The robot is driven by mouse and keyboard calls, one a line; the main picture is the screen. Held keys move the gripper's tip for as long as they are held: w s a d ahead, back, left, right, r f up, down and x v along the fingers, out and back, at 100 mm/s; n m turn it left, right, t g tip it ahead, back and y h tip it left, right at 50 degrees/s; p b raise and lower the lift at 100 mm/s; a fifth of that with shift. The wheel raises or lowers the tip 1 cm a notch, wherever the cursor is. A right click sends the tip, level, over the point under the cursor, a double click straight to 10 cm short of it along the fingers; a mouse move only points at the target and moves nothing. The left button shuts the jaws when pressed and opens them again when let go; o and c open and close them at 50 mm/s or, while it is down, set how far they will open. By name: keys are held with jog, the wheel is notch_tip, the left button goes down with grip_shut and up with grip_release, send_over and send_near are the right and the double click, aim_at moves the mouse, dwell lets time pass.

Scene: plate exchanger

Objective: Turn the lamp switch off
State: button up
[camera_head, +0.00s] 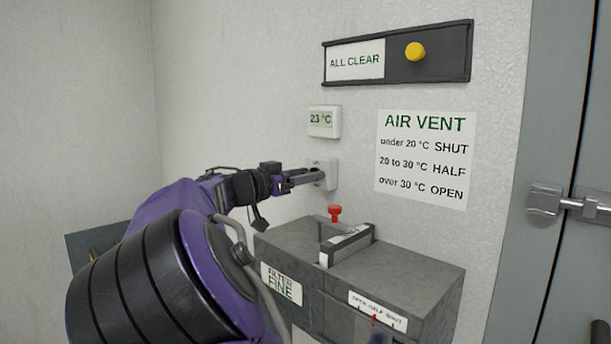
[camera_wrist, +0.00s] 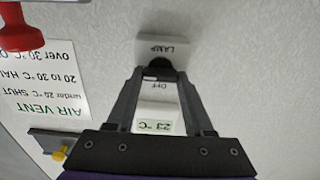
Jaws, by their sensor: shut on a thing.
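The lamp switch (camera_head: 326,172) is a small white wall plate below the temperature display in the head view. In the wrist view the plate (camera_wrist: 150,47) appears upside down, with the word LAMP and, between my fingers, what looks like OFF. A dark round knob (camera_wrist: 160,64) sits at its middle. My gripper (camera_head: 315,179) reaches the plate from the left. In the wrist view my gripper (camera_wrist: 159,74) has its fingertips on both sides of the knob, shut on it. The fingers partly hide the plate, and the knob's pointer direction is unclear.
The temperature display (camera_head: 324,121) reads 23 °C. An ALL CLEAR panel (camera_head: 436,58) with a yellow knob and an AIR VENT sign (camera_head: 423,158) are on the wall. A grey filter box (camera_head: 415,270) and red knob (camera_head: 335,213) stand below. A door (camera_head: 567,150) is at right.

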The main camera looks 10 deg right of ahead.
grip_shut()
jog(key=shift+f+n+b, duration=0.1)
jog(key=shift+n+b, duration=0.2)
jog(key=shift+w+a+f+n, duration=0.1)
jog(key=shift+n, duration=4.2)
jog(key=shift+w+f+n, duration=0.1)
jog(key=shift+n, duration=4.2)
